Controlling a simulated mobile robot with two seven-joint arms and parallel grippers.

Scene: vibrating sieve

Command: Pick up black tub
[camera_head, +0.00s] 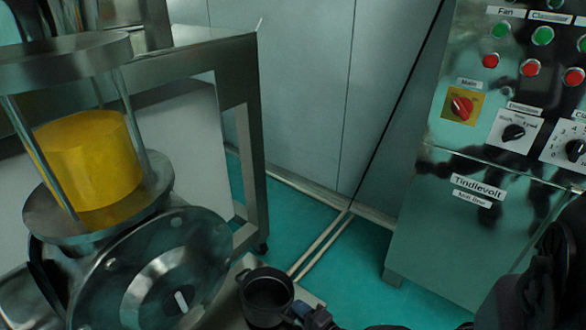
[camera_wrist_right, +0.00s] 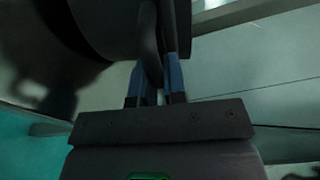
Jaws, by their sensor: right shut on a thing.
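The black tub (camera_head: 266,296) is a small, dark, round, open-topped vessel at the bottom centre of the head view. My right gripper (camera_head: 300,312) is at its right side, with blue finger parts showing. In the right wrist view the tub is a dark curved mass (camera_wrist_right: 105,22) at the top. There the two blue fingers (camera_wrist_right: 158,75) are shut on a thin dark part of the tub, seemingly its handle or rim. What is under the tub is mostly hidden. My left gripper is not in view.
A steel machine with a yellow cylinder (camera_head: 90,165) and a round metal cover (camera_head: 170,275) stands at the left. A steel frame table (camera_head: 250,130) is behind it. A control cabinet (camera_head: 470,225) stands at the right. Green floor (camera_head: 350,275) is open between them.

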